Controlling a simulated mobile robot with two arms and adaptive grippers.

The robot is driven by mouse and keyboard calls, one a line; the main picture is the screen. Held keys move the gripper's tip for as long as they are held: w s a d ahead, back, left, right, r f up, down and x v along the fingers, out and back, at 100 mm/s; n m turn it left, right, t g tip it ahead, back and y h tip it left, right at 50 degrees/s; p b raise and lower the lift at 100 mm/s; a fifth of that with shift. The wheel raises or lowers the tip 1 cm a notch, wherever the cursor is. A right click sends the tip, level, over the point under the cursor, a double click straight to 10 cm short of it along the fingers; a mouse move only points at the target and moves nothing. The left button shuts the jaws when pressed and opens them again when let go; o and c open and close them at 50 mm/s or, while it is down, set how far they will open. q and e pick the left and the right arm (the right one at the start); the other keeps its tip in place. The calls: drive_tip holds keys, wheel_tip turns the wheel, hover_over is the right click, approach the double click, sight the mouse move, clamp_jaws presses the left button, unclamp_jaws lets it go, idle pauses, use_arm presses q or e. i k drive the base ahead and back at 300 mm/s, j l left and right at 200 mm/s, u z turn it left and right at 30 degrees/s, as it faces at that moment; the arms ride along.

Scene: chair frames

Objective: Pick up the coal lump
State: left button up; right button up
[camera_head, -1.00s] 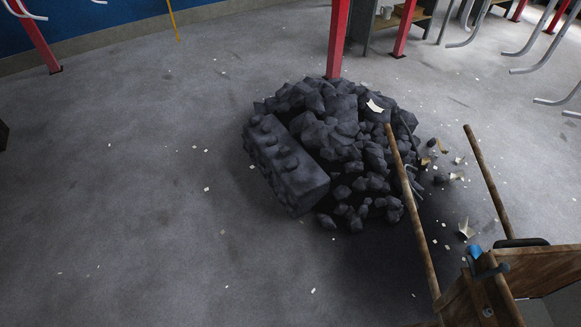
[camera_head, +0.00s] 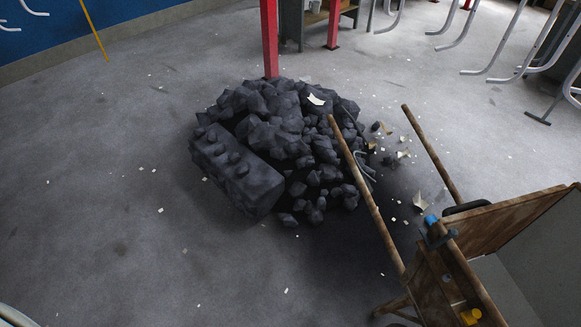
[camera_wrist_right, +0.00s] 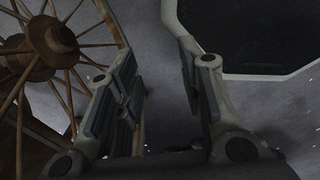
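A heap of dark coal lumps (camera_head: 285,130) lies on the floor in the middle of the head view, around the foot of a red post. Several smaller lumps (camera_head: 318,205) lie along its near side; I cannot tell which one is the task's lump. A large dark studded block (camera_head: 235,172) leans at the heap's left side. My right gripper (camera_wrist_right: 162,75) is open and empty in the right wrist view, with grey floor between its fingers. No coal shows in that view. Neither gripper shows in the head view.
A wooden cart (camera_head: 470,265) with two long handles stands at the lower right, one handle (camera_head: 365,190) reaching over the heap's right edge. A spoked wheel (camera_wrist_right: 60,45) is close to my right gripper. Paper scraps lie right of the heap. Floor at left is clear.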

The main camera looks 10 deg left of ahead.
sight(242, 169)
drive_tip(key=i+j+z, duration=0.25)
drive_tip(key=j+z, duration=0.25)
drive_tip(key=i+j+z, duration=0.1)
drive_tip(key=j+z, duration=0.4)
drive_tip(key=j, duration=0.25)
drive_tip(key=j+z, duration=0.5)
drive_tip(key=j, duration=0.2)
